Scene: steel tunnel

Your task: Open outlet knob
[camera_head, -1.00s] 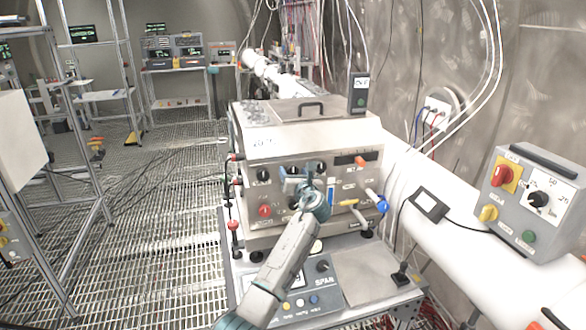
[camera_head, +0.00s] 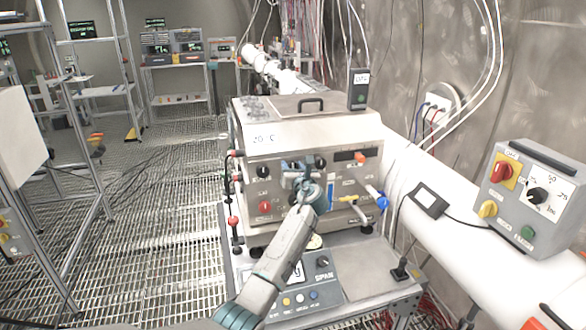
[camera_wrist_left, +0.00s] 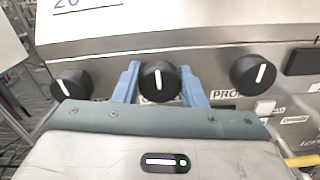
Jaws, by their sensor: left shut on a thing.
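My left gripper (camera_head: 295,168) is at the upper front panel of the steel machine (camera_head: 310,140). In the left wrist view its two blue fingers (camera_wrist_left: 160,82) are shut on the middle black knob (camera_wrist_left: 160,76), one on each side. The white line on this knob stands nearly upright in that view. A black knob (camera_wrist_left: 72,83) is to its left and another (camera_wrist_left: 253,73) to its right, both clear of the fingers. The label under the held knob is mostly hidden by my gripper, so I cannot read it. My right gripper is not in view.
A red knob (camera_head: 265,207) sits low on the panel. A blue-handled valve (camera_head: 382,203) and yellow handle (camera_head: 349,199) stick out at the right. A control box (camera_head: 530,200) is at the far right. The grated floor (camera_head: 165,220) on the left is open.

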